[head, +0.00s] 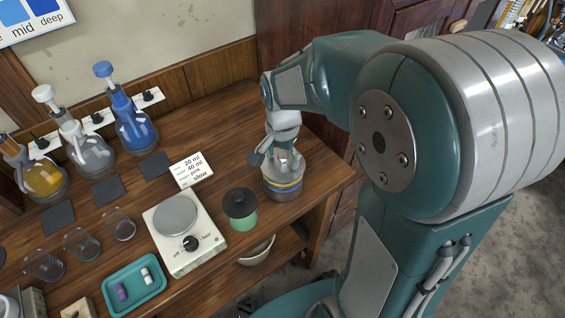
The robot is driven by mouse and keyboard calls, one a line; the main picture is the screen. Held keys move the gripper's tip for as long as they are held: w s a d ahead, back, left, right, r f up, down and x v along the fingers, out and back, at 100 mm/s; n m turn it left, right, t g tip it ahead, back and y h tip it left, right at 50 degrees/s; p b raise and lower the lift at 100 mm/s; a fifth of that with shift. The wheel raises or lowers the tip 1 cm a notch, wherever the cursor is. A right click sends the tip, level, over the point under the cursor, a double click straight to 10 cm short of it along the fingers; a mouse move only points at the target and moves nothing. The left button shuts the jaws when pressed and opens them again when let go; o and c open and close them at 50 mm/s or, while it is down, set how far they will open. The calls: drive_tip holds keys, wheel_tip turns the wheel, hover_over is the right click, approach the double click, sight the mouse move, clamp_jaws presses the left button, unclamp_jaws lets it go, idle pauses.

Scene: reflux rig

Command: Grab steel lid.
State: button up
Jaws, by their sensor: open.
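My gripper (278,155) points down at the right end of the wooden bench, its dark fingers open. Directly below it stands a round container (283,190) with yellow and blue bands. The gripper covers much of the container's top, where a greenish shape shows between the fingers. I cannot clearly make out a steel lid there, nor whether the fingers touch anything. To the left stands a green jar (243,222) with a dark round top (239,202), apart from the gripper.
A stirrer plate (184,232) and a card (191,170) lie left of the jar. A teal tray (134,284) holds two small capsules. Three glasses (119,223) stand further left, flasks (135,128) behind. A bowl (257,250) sits on the lower shelf.

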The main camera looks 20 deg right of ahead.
clamp_jaws()
